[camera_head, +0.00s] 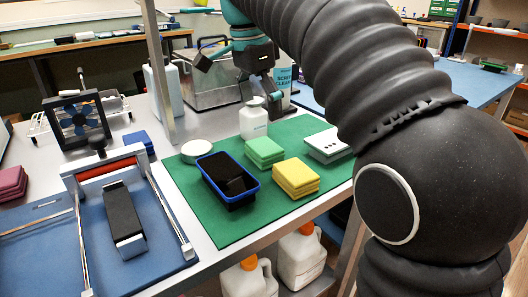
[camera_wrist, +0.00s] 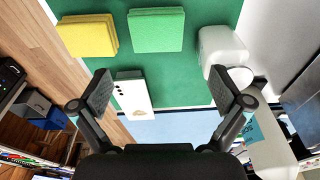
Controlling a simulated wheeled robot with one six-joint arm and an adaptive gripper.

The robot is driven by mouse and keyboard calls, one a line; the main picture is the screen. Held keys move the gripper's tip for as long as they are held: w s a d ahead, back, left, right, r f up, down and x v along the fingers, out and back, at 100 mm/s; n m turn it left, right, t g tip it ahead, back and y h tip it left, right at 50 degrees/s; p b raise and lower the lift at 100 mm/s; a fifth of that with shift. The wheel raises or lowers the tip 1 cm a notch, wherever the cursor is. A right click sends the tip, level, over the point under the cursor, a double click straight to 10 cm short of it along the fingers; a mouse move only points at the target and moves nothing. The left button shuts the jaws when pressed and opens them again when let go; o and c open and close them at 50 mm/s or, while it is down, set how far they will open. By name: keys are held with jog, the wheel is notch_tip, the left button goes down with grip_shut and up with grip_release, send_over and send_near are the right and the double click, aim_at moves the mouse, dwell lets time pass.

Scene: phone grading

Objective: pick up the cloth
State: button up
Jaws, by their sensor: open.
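Folded cloths lie in stacks on the green mat (camera_head: 235,222). The green stack (camera_head: 264,152) is near the mat's middle, and the yellow stack (camera_head: 296,177) is in front of it. In the wrist view the green stack (camera_wrist: 156,31) is at top centre and the yellow stack (camera_wrist: 87,36) is at its left. I cannot tell which one is the cloth meant. My gripper (camera_wrist: 160,84) is open and empty, its fingers spread wide above the bench, apart from both stacks. In the head view it (camera_head: 240,76) hangs behind the mat, near a white bottle.
A blue tray (camera_head: 230,199) with dark items, a white round lid (camera_head: 196,148), a white bottle (camera_head: 253,120) and a white slab with dark dots (camera_head: 328,146) share the mat. A metal bin (camera_head: 215,85) stands behind. A frame fixture (camera_head: 125,160) stands at left.

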send_over(264, 145)
notch_tip(264, 145, down, 4)
jog(key=shift+w+a+f+b, duration=0.1)
jog(key=shift+a+b, duration=0.05)
jog(key=shift+b, duration=0.15)
jog(key=shift+f+b, duration=0.55)
jog(key=shift+f, duration=2.05)
jog(key=c, duration=0.8)
